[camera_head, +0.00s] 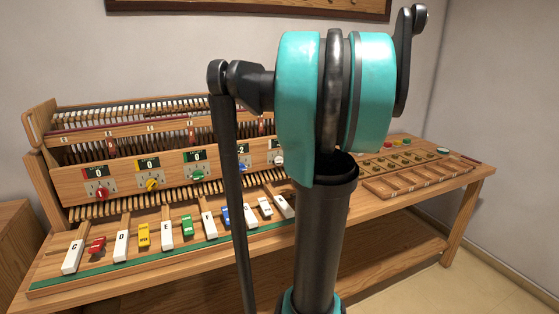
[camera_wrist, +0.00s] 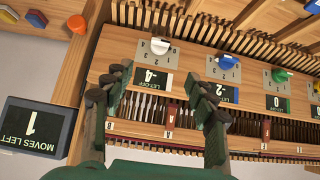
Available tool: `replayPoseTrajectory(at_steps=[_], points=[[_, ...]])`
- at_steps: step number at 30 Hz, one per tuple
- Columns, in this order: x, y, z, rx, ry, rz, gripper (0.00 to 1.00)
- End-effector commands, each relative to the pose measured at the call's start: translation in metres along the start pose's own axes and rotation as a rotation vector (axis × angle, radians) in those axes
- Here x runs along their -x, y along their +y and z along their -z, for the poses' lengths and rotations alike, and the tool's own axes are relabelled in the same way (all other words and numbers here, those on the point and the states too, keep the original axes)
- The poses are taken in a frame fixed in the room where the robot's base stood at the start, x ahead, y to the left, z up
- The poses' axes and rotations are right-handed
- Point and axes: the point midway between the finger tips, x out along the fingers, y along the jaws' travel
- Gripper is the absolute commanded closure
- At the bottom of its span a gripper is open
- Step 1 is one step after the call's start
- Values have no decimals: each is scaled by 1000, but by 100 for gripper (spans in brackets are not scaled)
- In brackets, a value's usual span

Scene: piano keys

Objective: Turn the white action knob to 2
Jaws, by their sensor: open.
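The white action knob (camera_wrist: 160,45) is on the wooden panel in the wrist view, which sees the panel upside down. Its display (camera_wrist: 152,80) reads -4, with LET-OFF under the number. A small scale of numbers surrounds the knob; the exact pointer setting is too small to tell. My gripper (camera_wrist: 167,72) is open and empty, with one dark green finger on each side of the white knob's display. The fingers are apart from the knob. In the head view the white knob (camera_head: 279,160) shows just left of my arm, which hides my gripper.
The neighbouring blue knob (camera_wrist: 228,57) has a display reading -2, close to the right finger. The green knob (camera_wrist: 280,75) reads 0. A sign (camera_wrist: 33,130) says 1 moves left. Piano keys (camera_head: 165,235) line the bench front; a wooden tray (camera_head: 400,180) lies at right.

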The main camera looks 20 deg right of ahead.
Motion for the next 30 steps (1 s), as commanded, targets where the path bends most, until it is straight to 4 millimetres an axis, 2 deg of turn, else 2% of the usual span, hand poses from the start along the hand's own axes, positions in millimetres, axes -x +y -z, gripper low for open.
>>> replayPoseTrajectory(at_steps=[6,18,24,30], points=[[-44,-1,0,2,-1,1,43],[-116,-1,0,1,-1,1,43],[-140,-1,0,0,-1,1,43],[-149,-1,0,0,-1,0,43]])
